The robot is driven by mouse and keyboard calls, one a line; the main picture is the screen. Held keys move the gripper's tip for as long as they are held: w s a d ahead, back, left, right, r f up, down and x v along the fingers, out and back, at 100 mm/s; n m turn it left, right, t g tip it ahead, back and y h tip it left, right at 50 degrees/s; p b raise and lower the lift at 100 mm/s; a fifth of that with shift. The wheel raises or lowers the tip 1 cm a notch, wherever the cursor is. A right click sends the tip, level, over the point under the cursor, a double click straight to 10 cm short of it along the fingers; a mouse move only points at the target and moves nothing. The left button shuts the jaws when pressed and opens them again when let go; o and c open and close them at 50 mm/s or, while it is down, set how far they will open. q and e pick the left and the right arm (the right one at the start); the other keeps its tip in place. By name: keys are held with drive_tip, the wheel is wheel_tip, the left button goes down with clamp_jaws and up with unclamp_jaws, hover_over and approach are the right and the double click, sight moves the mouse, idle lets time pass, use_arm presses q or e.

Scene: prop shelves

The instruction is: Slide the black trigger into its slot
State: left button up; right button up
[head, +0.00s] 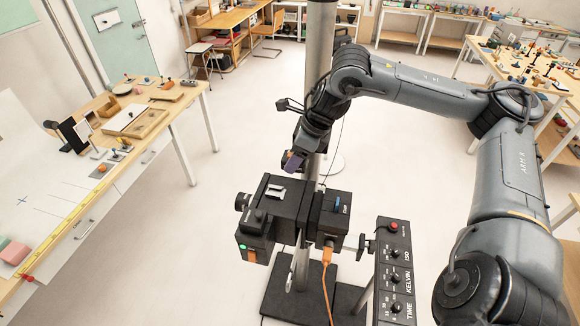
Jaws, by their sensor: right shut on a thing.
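My right gripper (299,152) points down above the black camera rig and is shut on a small dark block (292,161). The block has a purple face and looks like the black trigger, though the jaws hide part of it. It is in the air, apart from the rig. The black camera (290,215) stands on a post, with a silver shoe slot (275,192) on its top, below and slightly left of the block. Nothing sits in this slot. My left gripper is not in view.
A black control panel (395,270) with knobs and a red button stands right of the camera. An orange cable (326,285) hangs from the camera's right module. A black base (312,300) lies below. A wooden bench (180,105) with props stands left. Open floor surrounds the stand.

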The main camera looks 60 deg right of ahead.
drive_tip(key=shift+w+f, duration=0.15)
drive_tip(key=shift+f, duration=0.05)
drive_tip(key=shift+f+b, duration=0.55)
drive_tip(key=shift+b, duration=0.1)
wheel_tip(320, 180, down, 3)
drive_tip(key=shift+r+b, duration=0.2)
drive_tip(key=shift+b, duration=0.85)
drive_tip(key=f+b, duration=0.4)
drive_tip(key=f, duration=0.2)
drive_tip(key=shift+w+b, duration=0.2)
drive_tip(key=shift+b, duration=0.1)
drive_tip(key=shift+w+a+f, duration=0.1)
drive_tip(key=shift+w+f, duration=0.05)
drive_tip(key=shift+f, duration=0.4)
drive_tip(key=shift+r, duration=0.15)
drive_tip(key=shift+f, duration=0.3)
